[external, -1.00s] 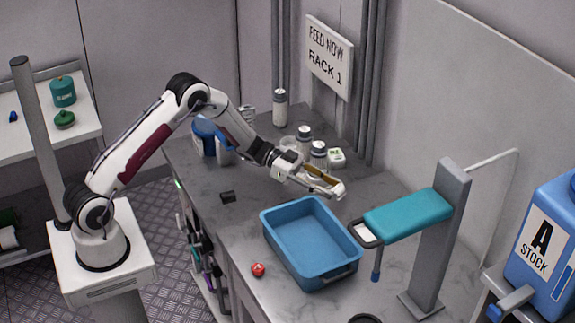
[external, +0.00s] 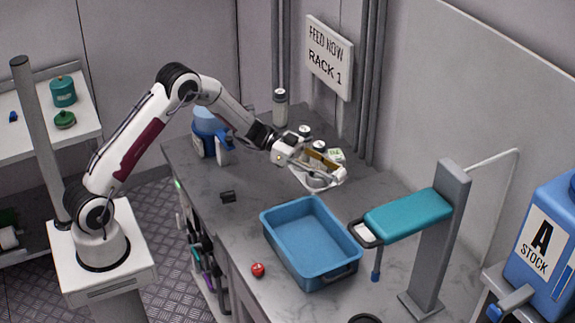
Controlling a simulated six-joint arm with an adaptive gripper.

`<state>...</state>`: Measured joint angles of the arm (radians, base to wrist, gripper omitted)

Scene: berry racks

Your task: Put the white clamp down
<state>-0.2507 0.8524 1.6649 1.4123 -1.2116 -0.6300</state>
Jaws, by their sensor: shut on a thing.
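My gripper (external: 334,174) is over the grey counter, behind the blue tray, pointing right. It is shut on the white clamp (external: 315,182), a small pale piece that shows at and below the fingers. The fingers partly hide the clamp, so its exact outline is hard to tell. I cannot tell from this view whether the clamp touches the counter.
The empty blue tray (external: 268,233) stands in front of my gripper. White-bodied jars (external: 319,146) stand close behind it, and a blue jug (external: 205,125) is left of them. A teal-topped stand (external: 410,213) is at right. A red tomato-like item (external: 258,269) lies near the front edge.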

